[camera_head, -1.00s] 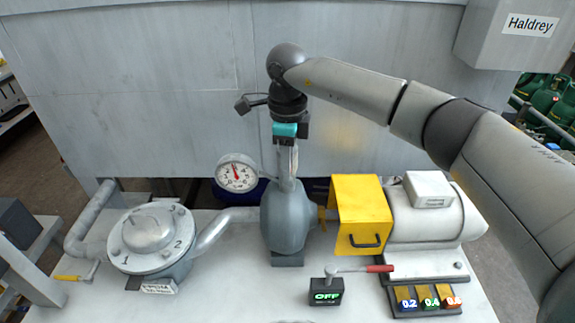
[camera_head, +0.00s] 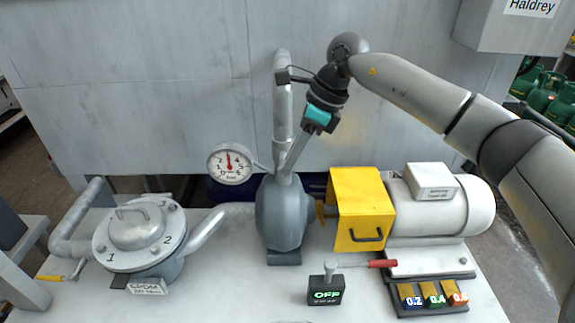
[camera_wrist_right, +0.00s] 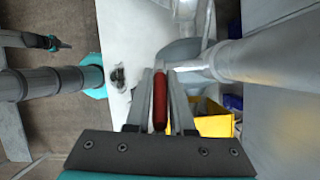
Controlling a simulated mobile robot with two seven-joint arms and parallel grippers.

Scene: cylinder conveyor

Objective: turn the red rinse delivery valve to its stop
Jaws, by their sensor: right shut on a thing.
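My right gripper (camera_head: 289,165) reaches down and to the left in the head view, its fingers beside the grey upright pipe (camera_head: 283,95) above the pump body (camera_head: 283,220). In the right wrist view the gripper (camera_wrist_right: 160,78) is shut on a red handle (camera_wrist_right: 160,100), which lies lengthwise between the two fingers. In the head view the fingers hide this handle. The rest of the valve is hard to make out.
A pressure gauge (camera_head: 231,164) stands just left of the fingers. A yellow guard (camera_head: 360,209) and a motor (camera_head: 446,207) are to the right. A second red-handled lever (camera_head: 382,264) lies above the OFF box (camera_head: 326,291). A lidded housing (camera_head: 137,232) is at the left.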

